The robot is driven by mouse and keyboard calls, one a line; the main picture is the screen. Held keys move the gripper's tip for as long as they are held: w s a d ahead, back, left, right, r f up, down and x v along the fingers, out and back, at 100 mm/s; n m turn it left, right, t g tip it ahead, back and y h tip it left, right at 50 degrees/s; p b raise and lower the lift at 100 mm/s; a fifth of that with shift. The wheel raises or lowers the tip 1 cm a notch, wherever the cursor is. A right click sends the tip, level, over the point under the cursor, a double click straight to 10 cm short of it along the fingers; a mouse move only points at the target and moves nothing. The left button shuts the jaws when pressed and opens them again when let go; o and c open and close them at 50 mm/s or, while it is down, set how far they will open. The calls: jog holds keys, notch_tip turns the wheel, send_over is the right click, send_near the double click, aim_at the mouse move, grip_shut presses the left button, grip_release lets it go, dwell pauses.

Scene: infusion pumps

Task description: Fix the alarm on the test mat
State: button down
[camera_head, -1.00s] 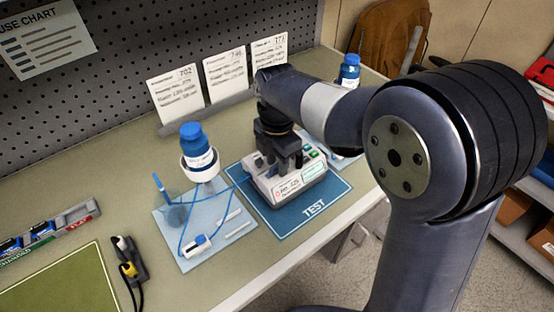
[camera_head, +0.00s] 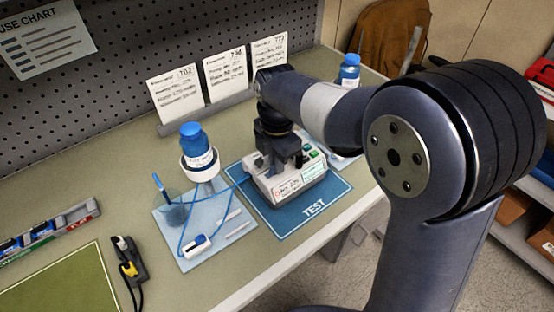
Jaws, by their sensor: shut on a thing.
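A white infusion pump (camera_head: 301,184) with a label, coloured buttons and a small screen sits on the blue test mat (camera_head: 328,205). My gripper (camera_head: 279,166) points down at the pump's top left part and is shut on it. My fingers and wrist hide the exact part held. To the left, a bottle with a blue cap (camera_head: 193,136) stands upside down in a white ring holder over a pale blue tray (camera_head: 196,263). A blue tube (camera_head: 182,236) loops over the tray and runs toward the pump's left side.
On the tray are a blue cup (camera_head: 173,208) with a blue stick, a small white device (camera_head: 198,243) and white sticks. Cards (camera_head: 225,75) stand behind. Another blue bottle (camera_head: 348,71) is at the far right. A green mat (camera_head: 65,288) and grey rack (camera_head: 50,233) lie left.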

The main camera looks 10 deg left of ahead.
jog(key=shift+m, duration=0.3)
jog(key=m+p, duration=0.1)
jog(key=m, duration=0.2)
jog(key=shift+r+m, duration=0.1)
jog(key=shift+m, duration=0.3)
jog(key=m+p, duration=0.1)
jog(key=m, duration=0.3)
jog(key=shift+w, duration=0.1)
jog(key=m+p, duration=0.1)
jog(key=m, duration=0.4)
jog(key=shift+m, duration=2.2)
jog(key=c, duration=1.5)
grip_release()
notch_tip(320, 180, up, 11)
